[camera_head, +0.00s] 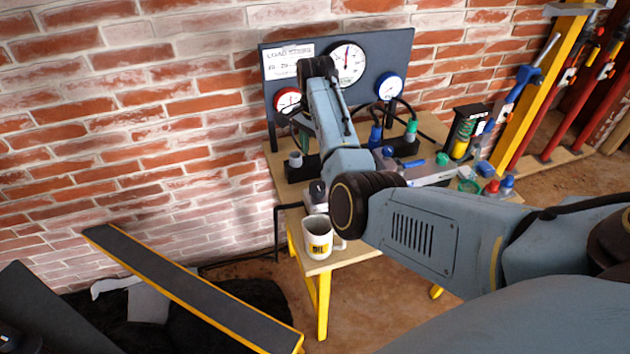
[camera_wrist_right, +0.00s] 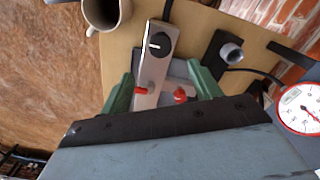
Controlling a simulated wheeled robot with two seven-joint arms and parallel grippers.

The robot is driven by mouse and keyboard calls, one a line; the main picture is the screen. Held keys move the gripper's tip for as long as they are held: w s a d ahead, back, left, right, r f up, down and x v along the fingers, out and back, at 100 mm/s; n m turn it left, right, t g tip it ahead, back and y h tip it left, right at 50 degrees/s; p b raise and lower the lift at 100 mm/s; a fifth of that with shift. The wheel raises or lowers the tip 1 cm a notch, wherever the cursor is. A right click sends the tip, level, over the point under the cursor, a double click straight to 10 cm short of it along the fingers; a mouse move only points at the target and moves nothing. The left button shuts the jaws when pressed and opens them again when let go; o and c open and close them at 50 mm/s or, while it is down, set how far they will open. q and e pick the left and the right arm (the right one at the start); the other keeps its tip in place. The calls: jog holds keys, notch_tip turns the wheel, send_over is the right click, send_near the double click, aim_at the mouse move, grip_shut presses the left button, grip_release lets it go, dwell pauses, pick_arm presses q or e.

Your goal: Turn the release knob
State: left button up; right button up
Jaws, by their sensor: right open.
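The black release knob (camera_wrist_right: 158,42) with a white mark sits on a silver block (camera_wrist_right: 166,62) on the bench. In the head view the dark knob (camera_head: 317,188) shows on its block, left of my right arm. My right gripper (camera_wrist_right: 161,69) is open, its green fingers spread either side of the lower part of the block. The knob lies just beyond the fingertips in the wrist view, and nothing is gripped. In the head view my arm hides most of the right gripper. My left gripper is not in view.
A white mug (camera_head: 318,238) stands on the bench's near corner; it also shows in the wrist view (camera_wrist_right: 106,12). A gauge panel (camera_head: 375,55) stands at the back. Red parts (camera_wrist_right: 180,95) lie between the fingers. A grey cylinder on a black base (camera_wrist_right: 230,52) stands to the right.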

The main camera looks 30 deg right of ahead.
aim_at(317, 186)
notch_tip(317, 186, down, 10)
jog(key=shift+s+f+b, duration=0.1)
jog(key=shift+b, duration=0.7)
jog(key=shift+f, duration=0.55)
jog(key=shift+c, duration=0.4)
jog(key=c, duration=0.9)
